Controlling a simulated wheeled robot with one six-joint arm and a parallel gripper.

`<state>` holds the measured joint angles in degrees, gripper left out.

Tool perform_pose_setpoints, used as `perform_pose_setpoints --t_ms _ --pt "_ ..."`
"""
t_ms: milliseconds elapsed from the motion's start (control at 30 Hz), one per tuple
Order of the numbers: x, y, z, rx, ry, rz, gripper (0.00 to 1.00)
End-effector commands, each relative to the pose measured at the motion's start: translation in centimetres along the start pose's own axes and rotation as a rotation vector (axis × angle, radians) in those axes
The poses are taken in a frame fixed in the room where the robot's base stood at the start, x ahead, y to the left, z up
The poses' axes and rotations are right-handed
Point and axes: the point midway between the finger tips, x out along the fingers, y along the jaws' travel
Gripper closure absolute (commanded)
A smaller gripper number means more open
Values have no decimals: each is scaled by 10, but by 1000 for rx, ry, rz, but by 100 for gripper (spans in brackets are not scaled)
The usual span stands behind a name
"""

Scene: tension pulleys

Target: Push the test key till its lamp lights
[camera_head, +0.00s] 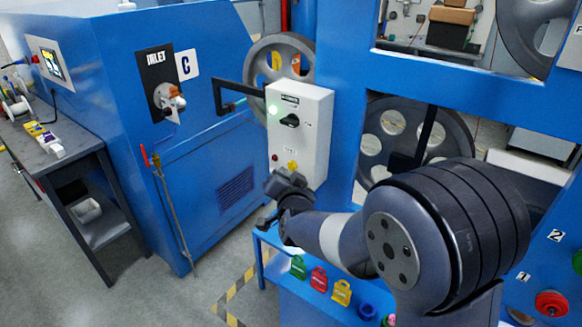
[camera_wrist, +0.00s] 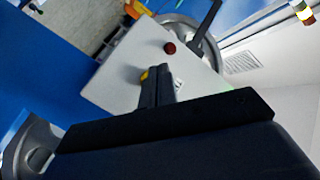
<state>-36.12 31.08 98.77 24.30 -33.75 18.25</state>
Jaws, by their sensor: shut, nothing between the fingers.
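A white control box (camera_head: 314,135) on the blue machine carries a yellow key (camera_head: 292,165) low on its front. A small dark red, unlit-looking round part (camera_head: 275,157) sits left of the key; which lamp belongs to the key cannot be told. My gripper (camera_head: 282,182) is in front of the box's lower edge. In the wrist view the shut, empty fingers (camera_wrist: 158,70) point at the white panel (camera_wrist: 120,70). The yellow key (camera_wrist: 144,75) shows just left of them, partly covered; contact cannot be told. The red part (camera_wrist: 169,47) lies beyond the fingertips.
A black handle bar (camera_head: 238,87) juts out to the left. Coloured tags (camera_head: 319,279) hang below my arm. Floor at the left is open beside a grey bench (camera_head: 68,160).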

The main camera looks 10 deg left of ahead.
Motion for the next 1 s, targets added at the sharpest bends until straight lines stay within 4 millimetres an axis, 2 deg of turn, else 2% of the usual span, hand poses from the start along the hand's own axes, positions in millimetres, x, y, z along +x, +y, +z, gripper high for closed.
perform_pose_setpoints --t_ms 1000 --pt "8 6 -5 0 1 0 100"
